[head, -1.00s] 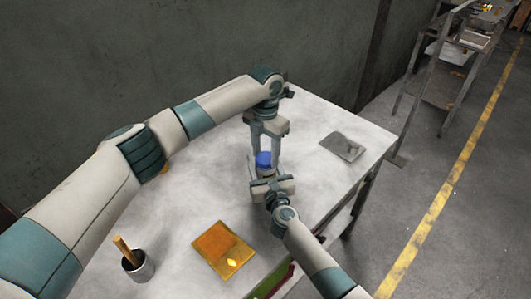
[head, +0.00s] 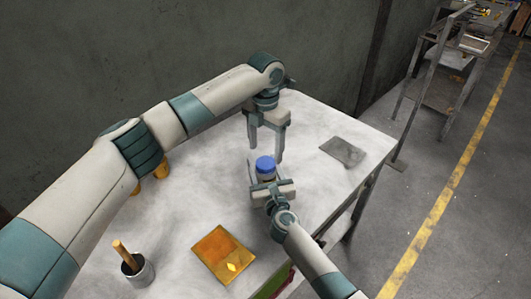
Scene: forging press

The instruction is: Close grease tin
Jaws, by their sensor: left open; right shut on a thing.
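The grease tin (head: 266,172) stands upright on the table, with a blue lid (head: 265,162) on its top. My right gripper (head: 263,180) is shut on the tin from the near side and hides much of its lower body. My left gripper (head: 265,152) points down from above and behind the tin. Its fingers are apart and empty, a little above the lid. I cannot tell from this view how tightly the lid sits.
The pale table (head: 205,190) also holds a grey plate (head: 343,151) at right, an orange tray (head: 223,254) in front, and a metal cup (head: 138,270) with a wooden handle (head: 123,254). A yellow object (head: 161,169) stands partly behind my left arm. A shelf rack (head: 440,85) stands beyond the table.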

